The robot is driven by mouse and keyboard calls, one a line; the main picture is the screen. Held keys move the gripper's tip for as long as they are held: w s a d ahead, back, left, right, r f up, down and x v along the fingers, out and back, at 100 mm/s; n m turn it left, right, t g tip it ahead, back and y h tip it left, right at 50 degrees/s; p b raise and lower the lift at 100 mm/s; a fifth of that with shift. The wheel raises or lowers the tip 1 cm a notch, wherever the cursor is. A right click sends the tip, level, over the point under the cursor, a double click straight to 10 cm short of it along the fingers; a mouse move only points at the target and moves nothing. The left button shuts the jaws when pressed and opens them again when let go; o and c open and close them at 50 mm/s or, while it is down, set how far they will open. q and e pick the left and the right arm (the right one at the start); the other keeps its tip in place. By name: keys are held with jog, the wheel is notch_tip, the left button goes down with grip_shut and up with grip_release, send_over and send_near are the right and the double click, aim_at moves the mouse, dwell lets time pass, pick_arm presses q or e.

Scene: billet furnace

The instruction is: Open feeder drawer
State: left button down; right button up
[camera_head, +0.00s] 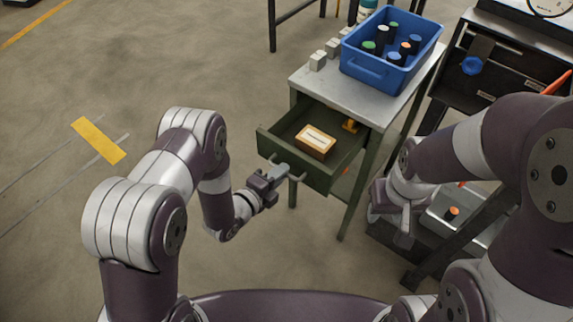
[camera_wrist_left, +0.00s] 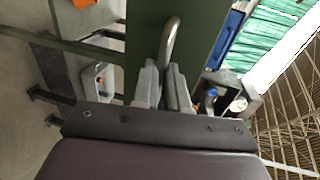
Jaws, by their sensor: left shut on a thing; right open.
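The green feeder drawer (camera_head: 338,159) is pulled out from under a grey-topped table in the head view. A small tan box with a white label (camera_head: 316,141) and a yellow item (camera_head: 350,125) lie inside it. My left gripper (camera_head: 288,173) is at the drawer's front, shut on its handle (camera_head: 299,176). In the left wrist view the metal handle (camera_wrist_left: 173,42) runs between the gripper's fingers (camera_wrist_left: 166,85), with the green drawer front (camera_wrist_left: 145,30) behind. My right gripper (camera_head: 404,228) is open and empty, to the right of the table, pointing down.
A blue bin (camera_head: 362,71) with several capped cylinders stands on the table (camera_head: 330,90), beside several small grey blocks (camera_head: 318,60). A dark machine (camera_head: 510,50) with a blue knob (camera_head: 471,66) stands at the right.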

pick_arm(q)
jog(key=f+v, duration=0.1)
jog(key=v, duration=0.6)
jog(key=shift+f+p, duration=0.25)
jog(key=shift+p, duration=0.1)
pick_arm(e)
jog(key=shift+s+a+r, duration=0.15)
jog(key=shift+s+r, duration=0.05)
jog(key=shift+r, duration=0.15)
pick_arm(q)
jog(key=shift+s+a, duration=0.1)
jog(key=shift+s, duration=0.05)
jog(key=c, duration=1.2)
grip_release()
jog(key=shift+o, duration=0.2)
